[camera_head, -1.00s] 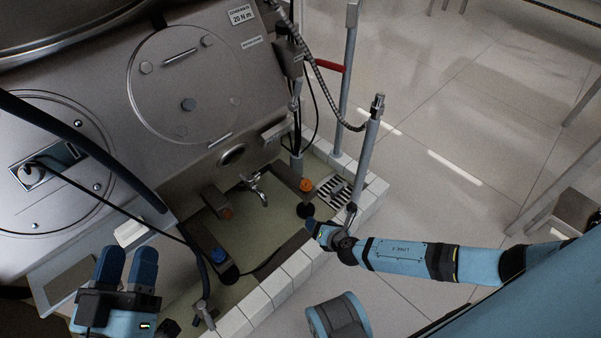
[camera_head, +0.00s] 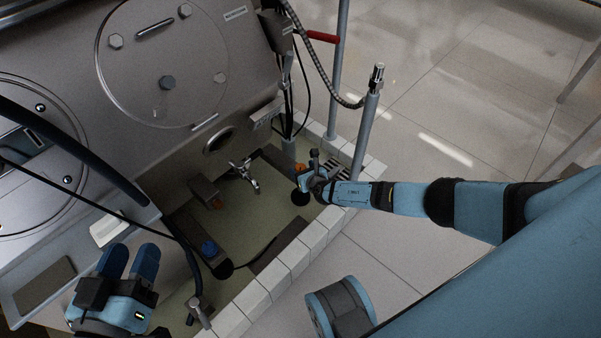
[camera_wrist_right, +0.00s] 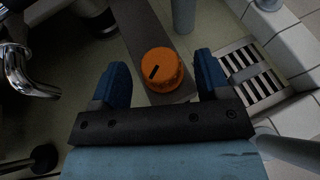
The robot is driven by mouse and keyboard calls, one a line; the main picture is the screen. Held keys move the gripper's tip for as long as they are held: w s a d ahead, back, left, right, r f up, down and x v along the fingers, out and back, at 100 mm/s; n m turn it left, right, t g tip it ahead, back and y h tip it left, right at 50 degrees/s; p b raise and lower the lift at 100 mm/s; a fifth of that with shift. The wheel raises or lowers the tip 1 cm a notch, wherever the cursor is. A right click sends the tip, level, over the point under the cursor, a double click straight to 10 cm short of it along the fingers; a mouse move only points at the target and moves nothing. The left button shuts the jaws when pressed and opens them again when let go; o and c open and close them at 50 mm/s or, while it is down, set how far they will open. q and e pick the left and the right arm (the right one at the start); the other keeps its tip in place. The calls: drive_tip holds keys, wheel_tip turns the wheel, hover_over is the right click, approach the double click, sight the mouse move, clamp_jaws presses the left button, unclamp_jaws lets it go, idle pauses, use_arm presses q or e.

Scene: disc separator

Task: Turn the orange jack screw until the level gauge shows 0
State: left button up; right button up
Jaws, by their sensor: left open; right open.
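The orange jack screw (camera_wrist_right: 161,70) is a round knob with a dark slot mark on top, on a grey beam. In the right wrist view it sits between the two blue fingers of my open right gripper (camera_wrist_right: 160,84), with space on both sides. In the head view my right gripper (camera_head: 303,178) covers most of the knob; only a bit of orange (camera_head: 300,167) shows. My left gripper (camera_head: 130,262) is open and empty at the lower left, away from the knob. I cannot make out a level gauge reading in these frames.
A metal tap (camera_head: 246,175) stands left of the knob; it also shows in the right wrist view (camera_wrist_right: 22,72). A slotted drain grate (camera_wrist_right: 255,72) and white tiled curb (camera_head: 262,292) lie to the right. A blue knob (camera_head: 208,248) and upright pipes (camera_head: 366,135) stand nearby.

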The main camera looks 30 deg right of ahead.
drive_tip(key=shift+b+x, duration=0.4)
drive_tip(key=shift+x, duration=0.7)
drive_tip(key=c, duration=0.9)
drive_tip(key=shift+a+m+h, duration=0.1)
drive_tip(key=shift+m+h, duration=0.2)
